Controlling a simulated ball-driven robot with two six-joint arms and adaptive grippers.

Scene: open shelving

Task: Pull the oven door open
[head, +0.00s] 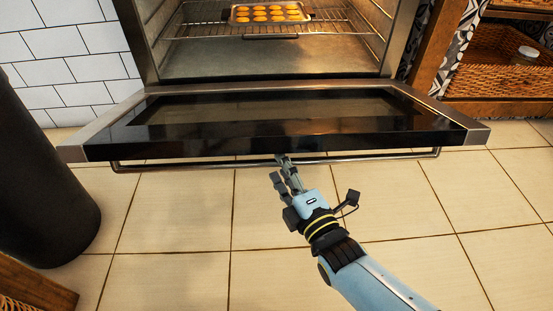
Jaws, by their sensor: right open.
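The oven door (280,108) is folded down and lies about level in front of the open oven. Its bar handle (200,164) runs along the near edge. My right gripper (280,170) is at the middle of the handle, with its fingertips at or just under the bar. It is open; whether it touches the bar is hard to tell. My left gripper is not in view.
Inside the oven, a tray of round golden baked goods (268,13) sits on a wire rack (200,30). A dark cylinder (45,180) stands at the left. Wooden shelving with a wicker basket (490,75) is at the right. The tiled floor (170,230) is mostly clear.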

